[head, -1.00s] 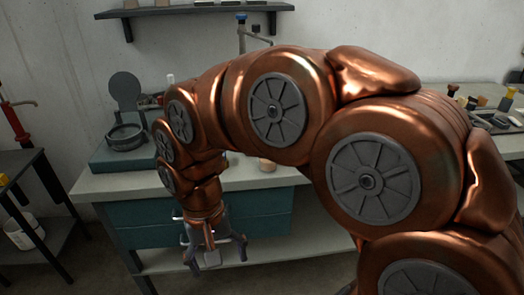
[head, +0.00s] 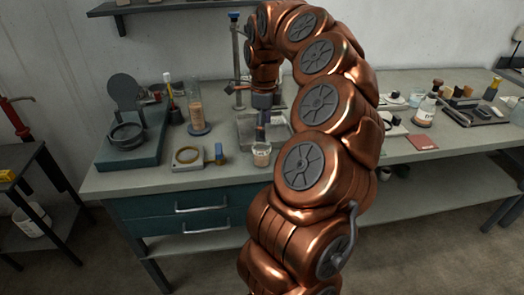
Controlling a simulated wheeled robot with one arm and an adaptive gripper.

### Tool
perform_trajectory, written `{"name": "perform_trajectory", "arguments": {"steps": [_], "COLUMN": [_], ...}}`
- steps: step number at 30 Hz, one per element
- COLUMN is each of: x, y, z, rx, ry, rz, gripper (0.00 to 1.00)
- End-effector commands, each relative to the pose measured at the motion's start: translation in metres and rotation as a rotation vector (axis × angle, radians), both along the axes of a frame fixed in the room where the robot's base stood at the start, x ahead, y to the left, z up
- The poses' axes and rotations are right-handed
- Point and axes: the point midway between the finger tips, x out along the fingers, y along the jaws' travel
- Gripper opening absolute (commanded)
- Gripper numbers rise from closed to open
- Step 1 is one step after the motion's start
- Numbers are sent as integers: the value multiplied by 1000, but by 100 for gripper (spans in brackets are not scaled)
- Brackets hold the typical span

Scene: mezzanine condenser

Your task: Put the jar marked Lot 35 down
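My gripper (head: 262,122) points down over the middle of the workbench, in front of a shallow clear tray (head: 246,132). Its fingers are small and seen side-on, so I cannot tell whether they are open or shut. A small clear jar (head: 261,155) with pale contents stands upright at the lower end of the gripper. I cannot tell whether the fingers touch it. A white-labelled jar (head: 425,112) stands on the right part of the bench. No lot marking is legible, so I cannot tell which jar is Lot 35.
The workbench (head: 190,187) holds a ring on a pale square plate (head: 188,157), a tall tube of brown material (head: 196,118) and a teal-based device (head: 128,150) at left. A stand (head: 238,62) rises behind the tray. A red square (head: 422,141) lies at right. The front edge is mostly clear.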

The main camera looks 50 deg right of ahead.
Motion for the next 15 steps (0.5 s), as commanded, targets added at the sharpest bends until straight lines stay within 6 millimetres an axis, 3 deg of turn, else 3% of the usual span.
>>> {"name": "perform_trajectory", "arguments": {"steps": [15], "x": [6], "y": [-1], "z": [-39], "rx": [3], "ry": [2], "rz": [-12], "gripper": [85]}}
